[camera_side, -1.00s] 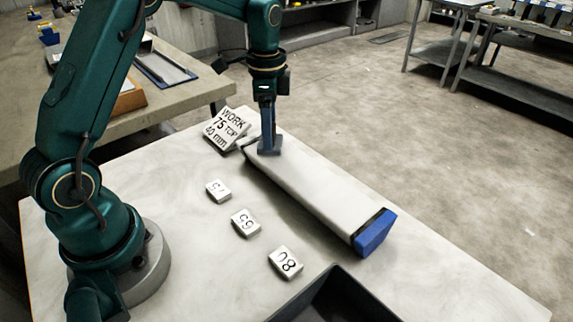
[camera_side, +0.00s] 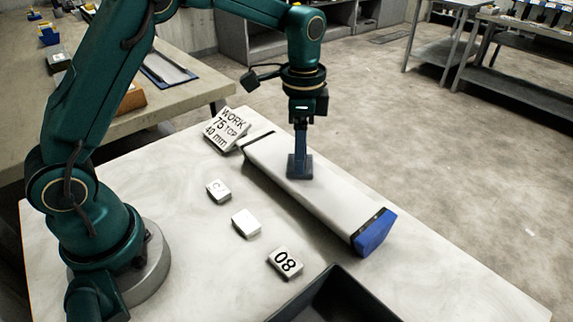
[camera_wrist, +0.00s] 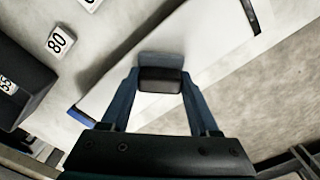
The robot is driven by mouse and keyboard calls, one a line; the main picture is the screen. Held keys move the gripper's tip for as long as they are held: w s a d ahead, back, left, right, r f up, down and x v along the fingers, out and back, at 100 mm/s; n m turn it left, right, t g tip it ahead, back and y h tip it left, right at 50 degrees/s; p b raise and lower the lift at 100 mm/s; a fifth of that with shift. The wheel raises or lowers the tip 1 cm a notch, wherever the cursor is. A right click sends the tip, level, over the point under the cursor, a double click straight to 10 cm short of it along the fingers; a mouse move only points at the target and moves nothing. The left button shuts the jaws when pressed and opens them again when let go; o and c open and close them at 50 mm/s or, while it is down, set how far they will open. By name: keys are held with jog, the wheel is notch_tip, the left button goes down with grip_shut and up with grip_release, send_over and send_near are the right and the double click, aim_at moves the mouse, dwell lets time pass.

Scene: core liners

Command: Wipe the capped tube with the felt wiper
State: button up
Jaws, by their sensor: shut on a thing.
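The capped tube (camera_side: 335,200) is a long pale, flat-sided piece lying across the table, with a blue cap (camera_side: 374,233) and dark band at its near right end and another dark band at its far end. It also shows in the wrist view (camera_wrist: 215,50), with part of the blue cap (camera_wrist: 80,116) at left. My gripper (camera_side: 300,155) is over the tube, nearer the far end. It is shut on the felt wiper (camera_side: 299,168), a small blue-grey block that appears to rest on the tube's top. In the wrist view the wiper (camera_wrist: 160,80) sits between both fingers.
A dark tray (camera_side: 290,309) is at the front edge.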

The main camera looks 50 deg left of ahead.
jog(key=shift+d, duration=2)
notch_tip(320, 180, up, 8)
jog(key=shift+a, duration=0.1)
